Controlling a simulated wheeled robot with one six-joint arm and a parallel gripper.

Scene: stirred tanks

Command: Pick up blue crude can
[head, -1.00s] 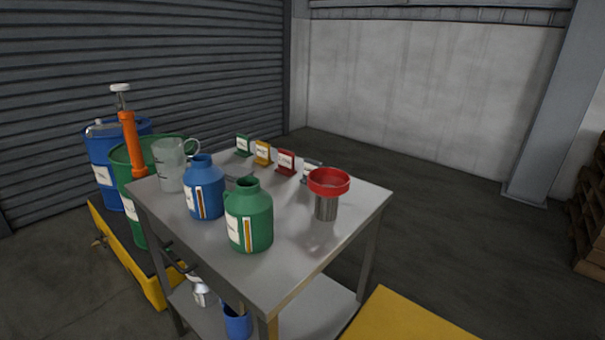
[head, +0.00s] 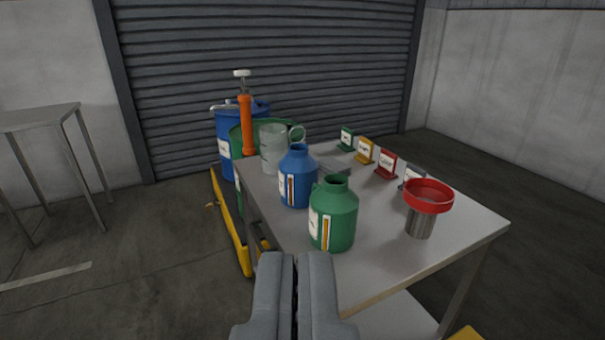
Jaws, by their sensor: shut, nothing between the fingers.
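The blue can (head: 298,178) stands upright on the grey metal table (head: 395,258), near its left edge, with a white label and a level strip on its side. The green can (head: 334,216) stands in front of it and a little to the right, hiding part of its lower right side. My gripper (head: 296,258) shows at the bottom middle of the head view. Its two grey fingers are together with nothing between them. It is apart from both cans, on the near side of the table.
A red funnel (head: 428,196) on a metal cylinder stands at right. A clear jug (head: 272,148) is behind the blue can, with small coloured signs (head: 365,151) along the back. Blue (head: 228,135) and green drums stand behind left.

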